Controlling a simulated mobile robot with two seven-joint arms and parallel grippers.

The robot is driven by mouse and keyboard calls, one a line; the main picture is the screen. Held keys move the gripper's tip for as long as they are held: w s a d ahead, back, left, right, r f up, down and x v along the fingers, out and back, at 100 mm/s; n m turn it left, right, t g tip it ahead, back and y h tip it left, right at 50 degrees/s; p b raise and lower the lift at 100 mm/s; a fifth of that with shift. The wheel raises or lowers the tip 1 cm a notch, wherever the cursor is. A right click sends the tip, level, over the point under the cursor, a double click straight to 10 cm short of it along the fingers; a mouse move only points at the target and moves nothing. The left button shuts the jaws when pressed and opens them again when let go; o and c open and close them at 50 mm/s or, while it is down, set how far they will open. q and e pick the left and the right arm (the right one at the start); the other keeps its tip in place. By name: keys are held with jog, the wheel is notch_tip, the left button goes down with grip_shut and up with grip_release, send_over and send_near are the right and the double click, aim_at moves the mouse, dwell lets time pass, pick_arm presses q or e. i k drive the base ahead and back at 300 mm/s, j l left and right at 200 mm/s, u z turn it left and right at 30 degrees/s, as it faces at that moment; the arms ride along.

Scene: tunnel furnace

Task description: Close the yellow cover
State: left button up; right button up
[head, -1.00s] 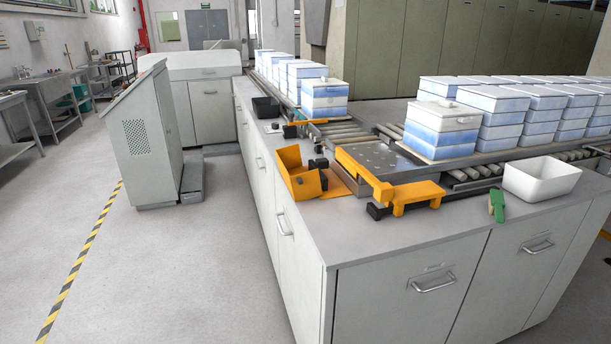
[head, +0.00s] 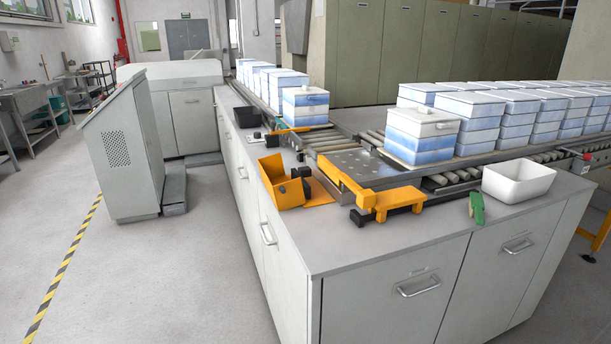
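The yellow cover (head: 279,183) is on the worktop near its left edge, left of the conveyor. It is an orange-yellow, angled sheet-metal piece with a raised, tilted panel on its left and a box-like part in front. It appears to stand open, with a flat yellow plate (head: 318,192) and black fittings beside it. Neither of my grippers is in view, and nothing is seen touching the cover.
The grey cabinet counter (head: 391,250) runs along the conveyor; its front worktop has clear room. A yellow bracket (head: 400,200), green clamp (head: 477,208) and white bin (head: 518,181) stand on it. A slanted console (head: 123,152) stands left, across open floor.

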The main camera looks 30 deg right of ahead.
aim_at(281, 181)
jog(key=i+z, duration=0.2)
jog(key=z, duration=1.3)
jog(key=i+j+z, duration=0.15)
jog(key=j+z, duration=0.25)
jog(key=i+j+z, duration=0.1)
jog(key=j+z, duration=0.15)
jog(key=z, duration=0.2)
jog(key=j+z, duration=0.4)
jog(key=j, duration=0.45)
jog(key=j+z, duration=0.1)
jog(key=j, duration=0.8)
jog(key=i, duration=0.05)
